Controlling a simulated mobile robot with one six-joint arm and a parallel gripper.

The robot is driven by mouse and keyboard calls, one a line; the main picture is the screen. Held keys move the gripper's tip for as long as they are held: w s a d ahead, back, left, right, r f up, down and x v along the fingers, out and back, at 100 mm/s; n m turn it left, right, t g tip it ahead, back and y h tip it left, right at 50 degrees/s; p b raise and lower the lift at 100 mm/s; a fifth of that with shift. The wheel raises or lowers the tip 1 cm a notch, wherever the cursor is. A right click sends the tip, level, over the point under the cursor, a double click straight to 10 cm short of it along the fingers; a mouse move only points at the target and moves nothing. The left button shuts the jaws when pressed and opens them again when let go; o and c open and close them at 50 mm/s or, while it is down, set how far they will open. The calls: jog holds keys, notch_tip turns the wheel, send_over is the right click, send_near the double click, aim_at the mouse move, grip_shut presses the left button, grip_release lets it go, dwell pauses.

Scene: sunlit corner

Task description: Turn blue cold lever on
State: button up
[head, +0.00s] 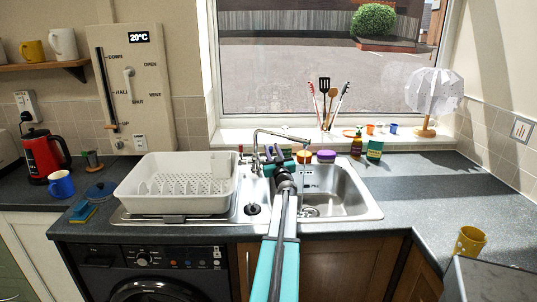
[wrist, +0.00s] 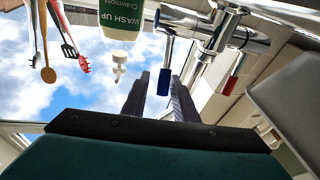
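The chrome tap (head: 256,140) stands behind the sink, its spout reaching right over the bowl. In the wrist view, which looks upside down, the tap body (wrist: 225,30) carries a blue lever (wrist: 164,82) and a red lever (wrist: 231,82). My gripper (head: 272,153) is at the tap in the head view and hides part of it, including the blue lever. In the wrist view my gripper (wrist: 160,76) is open, with its two dark fingers apart. The blue lever shows between the fingertips; I cannot tell whether they touch it.
A white dish rack (head: 180,182) stands left of the tap. The sink bowl (head: 350,195) lies to the right. A washing-up bottle (wrist: 121,20) is near the tap in the wrist view. Utensils (head: 326,100) stand on the windowsill. The right worktop is mostly clear.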

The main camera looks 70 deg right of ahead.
jog(key=shift+o, duration=0.3)
jog(key=shift+w, duration=0.1)
jog(key=shift+a, duration=0.1)
jog(key=shift+a+f, duration=0.1)
jog(key=shift+v, duration=1.3)
jog(key=shift+b+v, duration=0.55)
jog(key=shift+v, duration=1.75)
